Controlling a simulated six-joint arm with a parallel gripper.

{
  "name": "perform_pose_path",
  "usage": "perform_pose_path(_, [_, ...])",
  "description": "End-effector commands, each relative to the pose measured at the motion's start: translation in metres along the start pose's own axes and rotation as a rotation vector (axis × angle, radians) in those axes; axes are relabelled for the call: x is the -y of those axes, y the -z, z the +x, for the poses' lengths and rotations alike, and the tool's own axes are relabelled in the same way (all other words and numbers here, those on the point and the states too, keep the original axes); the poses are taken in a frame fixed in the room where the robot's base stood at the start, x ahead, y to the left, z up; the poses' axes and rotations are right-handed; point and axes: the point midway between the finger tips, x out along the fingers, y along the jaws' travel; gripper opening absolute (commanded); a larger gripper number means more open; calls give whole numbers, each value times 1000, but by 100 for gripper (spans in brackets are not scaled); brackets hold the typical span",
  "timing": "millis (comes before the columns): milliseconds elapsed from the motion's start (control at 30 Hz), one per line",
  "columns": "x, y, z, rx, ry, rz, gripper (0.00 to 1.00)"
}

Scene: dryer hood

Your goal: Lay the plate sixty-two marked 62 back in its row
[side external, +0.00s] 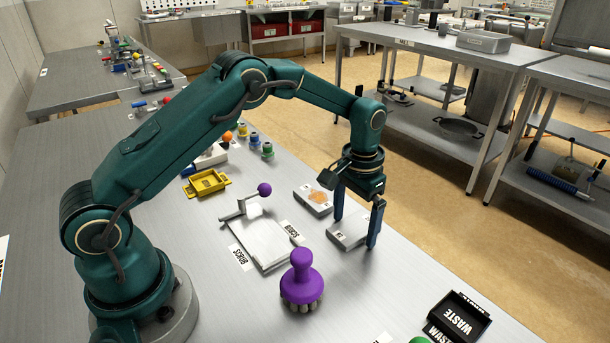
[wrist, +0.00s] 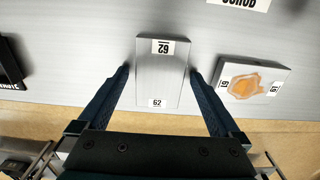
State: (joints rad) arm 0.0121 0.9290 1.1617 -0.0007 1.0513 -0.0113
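The plate sixty-two (side external: 347,233) is a flat light-grey block with white 62 labels, and appears to lie flat on the steel bench. In the wrist view the plate (wrist: 161,78) sits between the fingers, with its labels at the top and bottom edges. My gripper (side external: 356,230) points down over it, one finger on each side. In the wrist view my gripper (wrist: 159,72) is open, with a narrow gap between each finger and the plate. No row or slot is clearly recognisable.
A plate marked 61 (wrist: 252,78) with an orange stain lies close beside it. A grey clamp board (side external: 262,240) with SCRUB labels, a purple brush (side external: 301,280), a black WASTE box (side external: 458,320) and a yellow tray (side external: 207,183) stand on the bench.

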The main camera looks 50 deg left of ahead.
Motion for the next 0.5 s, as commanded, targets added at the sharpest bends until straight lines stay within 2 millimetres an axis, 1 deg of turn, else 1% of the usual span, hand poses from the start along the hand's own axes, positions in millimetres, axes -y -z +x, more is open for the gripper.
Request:
perform_pose_path(267, [0,0,-3,-2,0,0,100])
perform_pose_path(367, [0,1,-12,-3,0,0,100])
perform_pose_path(467, [0,1,-29,-6,0,0,100])
perform_pose_path(500, [0,2,-38,-8,0,0,100])
